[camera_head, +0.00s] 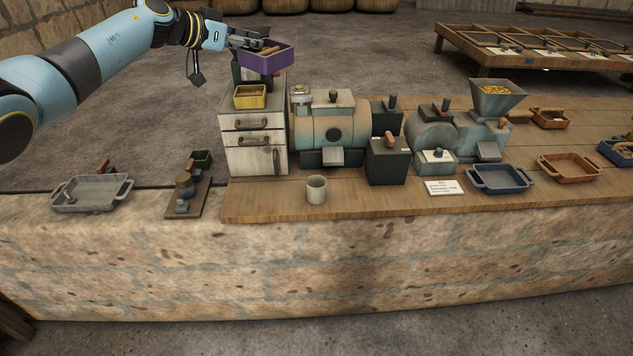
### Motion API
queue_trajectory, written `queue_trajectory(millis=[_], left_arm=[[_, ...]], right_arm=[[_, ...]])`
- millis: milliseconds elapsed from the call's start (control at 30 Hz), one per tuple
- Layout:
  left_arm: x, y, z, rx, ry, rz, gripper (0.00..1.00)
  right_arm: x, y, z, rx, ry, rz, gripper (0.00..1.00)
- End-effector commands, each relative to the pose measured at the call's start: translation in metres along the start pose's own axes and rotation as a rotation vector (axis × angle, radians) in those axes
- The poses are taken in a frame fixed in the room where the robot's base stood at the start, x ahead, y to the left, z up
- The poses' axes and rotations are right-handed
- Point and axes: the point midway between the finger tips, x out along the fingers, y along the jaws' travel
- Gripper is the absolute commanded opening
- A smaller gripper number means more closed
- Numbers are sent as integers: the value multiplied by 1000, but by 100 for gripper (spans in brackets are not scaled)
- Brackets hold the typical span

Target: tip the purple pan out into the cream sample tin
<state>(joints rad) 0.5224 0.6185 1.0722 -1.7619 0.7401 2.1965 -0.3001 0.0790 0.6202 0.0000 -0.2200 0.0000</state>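The purple pan (268,61) is at the top of the view, above and behind the yellow tray, and looks roughly level. A brown piece shows at its far left rim; what lies inside is too small to tell. My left gripper (257,44) reaches in from the left and its dark fingers are at the pan's left rim. The picture is too small to show whether they are closed on it. The cream sample tin (316,190) stands upright near the front of the wooden board, below and right of the pan. My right gripper is not in view.
A white drawer cabinet (243,139) carries a yellow tray (250,97). A round-fronted machine (337,127) stands right of it, behind the tin. A dark block (388,161) is right of the tin. A grey pan (91,194) sits left. The board around the tin is clear.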

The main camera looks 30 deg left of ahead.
Motion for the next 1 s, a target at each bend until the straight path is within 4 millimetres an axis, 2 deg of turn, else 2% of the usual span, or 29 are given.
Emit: queue_trajectory(millis=[33, 100, 200, 300, 600, 1000], left_arm=[[2, -25, 9, -26, -2, -49, 0], [2, -55, 24, -56, -5, -114, 0], [-1, -87, 46, -92, -6, -192, 0], [-5, -107, 63, -117, -8, -247, 0], [-14, -134, 95, -157, -10, -335, 0], [-24, -144, 118, -184, -6, -394, 0]], right_arm=[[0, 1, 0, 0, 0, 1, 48], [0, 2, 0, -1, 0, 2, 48], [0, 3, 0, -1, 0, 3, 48], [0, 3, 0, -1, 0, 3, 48], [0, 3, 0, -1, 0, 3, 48], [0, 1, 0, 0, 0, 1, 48]])
